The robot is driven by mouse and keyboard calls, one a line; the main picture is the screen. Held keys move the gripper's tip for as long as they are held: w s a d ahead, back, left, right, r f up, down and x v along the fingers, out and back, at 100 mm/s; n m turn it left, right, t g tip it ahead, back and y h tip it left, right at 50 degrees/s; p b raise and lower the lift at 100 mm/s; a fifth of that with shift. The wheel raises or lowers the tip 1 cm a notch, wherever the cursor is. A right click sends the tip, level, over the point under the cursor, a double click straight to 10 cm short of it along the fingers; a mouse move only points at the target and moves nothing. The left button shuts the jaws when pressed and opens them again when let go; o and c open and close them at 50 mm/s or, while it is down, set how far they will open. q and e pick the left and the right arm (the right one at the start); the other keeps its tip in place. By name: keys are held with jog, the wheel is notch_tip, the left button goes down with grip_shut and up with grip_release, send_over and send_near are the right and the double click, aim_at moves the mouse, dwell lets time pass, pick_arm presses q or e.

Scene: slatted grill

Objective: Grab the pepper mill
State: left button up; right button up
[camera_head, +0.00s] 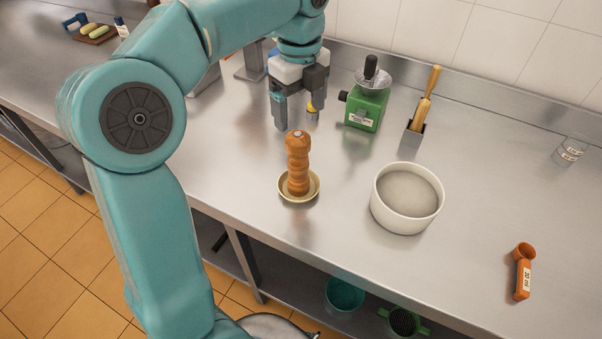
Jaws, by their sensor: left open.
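The pepper mill (298,165) is an orange-brown turned wooden mill. It stands upright on a small cream saucer (284,192) near the front of the steel counter, left of a white bowl. My left gripper (297,119) has its dark fingers pointing down above and behind the mill in the picture, apart and with nothing seen between them but a small yellow and dark thing behind. It looks clear of the mill, though the exact gap in depth is hard to tell. My right gripper is not in view.
A white bowl (408,226) stands right of the mill. Behind are a green grinder (366,110) and a grey holder (411,140) with a wooden-handled tool. An orange measuring scoop (522,279) and a clear glass (572,150) lie farther right. The counter's front edge is close to the saucer.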

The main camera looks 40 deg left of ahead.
aim_at(298, 134)
pick_arm(q)
notch_tip(298, 134, down, 3)
jog(key=shift+a, duration=0.1)
jog(key=shift+s+f, duration=0.2)
jog(key=f, duration=0.4)
jog(key=shift+s+d+f, duration=0.2)
jog(key=shift+f, duration=0.05)
jog(key=shift+a+f, duration=0.1)
jog(key=shift+f, duration=0.3)
jog(key=shift+c, duration=0.3)
grip_shut()
